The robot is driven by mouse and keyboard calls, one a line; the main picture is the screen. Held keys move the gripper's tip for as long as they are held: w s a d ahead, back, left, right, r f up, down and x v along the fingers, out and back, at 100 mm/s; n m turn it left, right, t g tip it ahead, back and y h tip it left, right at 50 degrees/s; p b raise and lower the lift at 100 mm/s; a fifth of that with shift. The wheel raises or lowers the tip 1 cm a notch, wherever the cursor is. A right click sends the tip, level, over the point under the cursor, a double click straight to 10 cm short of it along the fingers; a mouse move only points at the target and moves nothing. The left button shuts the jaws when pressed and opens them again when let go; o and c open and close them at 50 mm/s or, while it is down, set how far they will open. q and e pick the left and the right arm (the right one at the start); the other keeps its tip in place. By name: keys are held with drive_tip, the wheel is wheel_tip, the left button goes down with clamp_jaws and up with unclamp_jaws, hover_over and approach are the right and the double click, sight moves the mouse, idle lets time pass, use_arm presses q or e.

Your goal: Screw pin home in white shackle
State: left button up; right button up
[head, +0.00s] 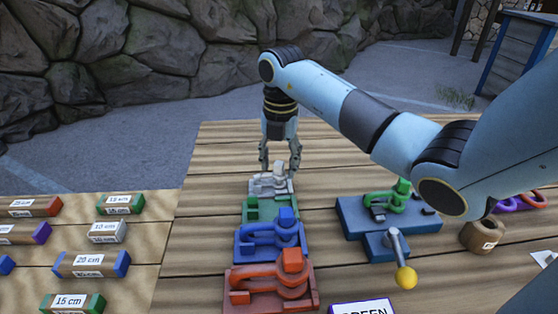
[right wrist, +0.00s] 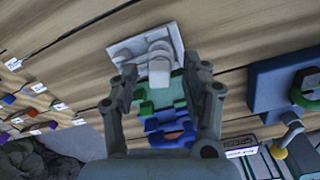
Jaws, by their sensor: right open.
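The white shackle (head: 268,184) sits on its pale base at the far end of a row of coloured shackle stands. In the right wrist view the white base (right wrist: 136,48) shows with a pale upright block, likely the pin head (right wrist: 159,66), between the fingers. My right gripper (head: 280,170) points down over the white shackle, open, its fingers on either side of the pin's end. It also shows in the right wrist view (right wrist: 162,82). I cannot tell whether a finger touches the pin. How deep the pin sits is too small to tell. My left gripper is not in view.
Nearer stand a green base (head: 258,210), a blue shackle (head: 270,236) and a red shackle (head: 270,283). Right is a blue fixture (head: 350,215) holding a green shackle (head: 392,200), with a yellow-knobbed lever (head: 405,276). Labelled blocks (head: 92,264) lie left.

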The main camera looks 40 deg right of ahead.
drive_tip(key=o, duration=0.3)
drive_tip(key=shift+r, duration=0.1)
wheel_tip(320, 180, up, 7)
drive_tip(key=shift+r, duration=0.15)
drive_tip(key=shift+s, duration=0.1)
